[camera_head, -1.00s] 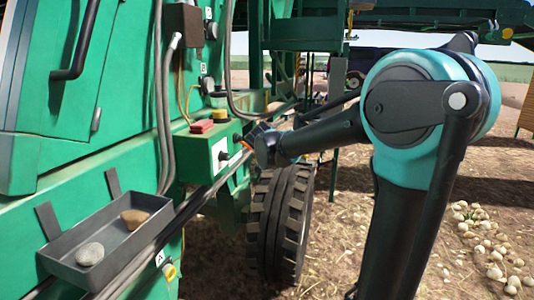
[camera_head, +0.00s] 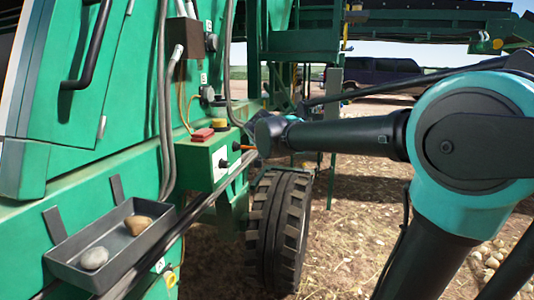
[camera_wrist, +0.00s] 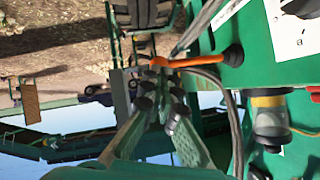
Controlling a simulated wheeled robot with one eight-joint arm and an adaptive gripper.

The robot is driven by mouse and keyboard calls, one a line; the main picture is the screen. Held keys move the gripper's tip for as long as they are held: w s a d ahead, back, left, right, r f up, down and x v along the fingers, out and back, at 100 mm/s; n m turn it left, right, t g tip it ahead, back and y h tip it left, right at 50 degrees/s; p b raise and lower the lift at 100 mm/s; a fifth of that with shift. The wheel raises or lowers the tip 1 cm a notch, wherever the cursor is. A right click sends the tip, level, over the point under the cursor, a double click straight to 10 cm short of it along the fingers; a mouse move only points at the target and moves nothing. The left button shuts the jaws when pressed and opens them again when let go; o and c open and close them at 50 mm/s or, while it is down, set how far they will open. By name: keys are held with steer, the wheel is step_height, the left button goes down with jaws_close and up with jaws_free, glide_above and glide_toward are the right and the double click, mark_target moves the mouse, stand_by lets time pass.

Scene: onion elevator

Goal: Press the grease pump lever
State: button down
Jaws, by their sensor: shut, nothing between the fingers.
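The grease pump lever appears to be the orange rod with a black base on the green machine. It shows in the head view (camera_head: 244,147) at the right end of a green control box (camera_head: 203,160). In the wrist view the orange lever (camera_wrist: 190,62) runs left from its black base, across just beyond the fingertips. My gripper (camera_wrist: 157,78) is shut and empty, its tips very close to the lever; I cannot tell whether they touch. In the head view my wrist is beside the lever, and the fingers are mostly hidden.
The box carries a red button (camera_head: 202,134) and a black knob (camera_head: 223,163). A grey tray (camera_head: 72,272) with two stones juts out at lower left. Hoses run down the machine. A large tyre (camera_head: 278,225) stands below my forearm. Open ground lies to the right.

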steer(key=v, duration=0.3)
steer(key=shift+s+r, duration=0.15)
steer(key=shift+s, duration=0.05)
stand_by(1.3)
steer(key=w+a+r+n+g+h, duration=0.1)
steer(key=a+r+n+h, duration=0.2)
steer(key=r, duration=0.5)
steer(key=shift+w+a+h, duration=0.35)
steer(key=shift+a+h, duration=0.05)
steer(key=shift+a, duration=0.45)
steer(key=shift+w, duration=0.1)
glide_above(253, 148)
steer(key=s+d, duration=0.4)
step_height(253, 148, down, 5)
steer(key=shift+w+d+f, duration=0.1)
steer(key=shift+d+f, duration=0.1)
steer(key=shift+f, duration=0.9)
steer(key=shift+w+d+f, duration=0.1)
steer(key=shift+d+f, duration=0.05)
steer(key=shift+f, duration=0.95)
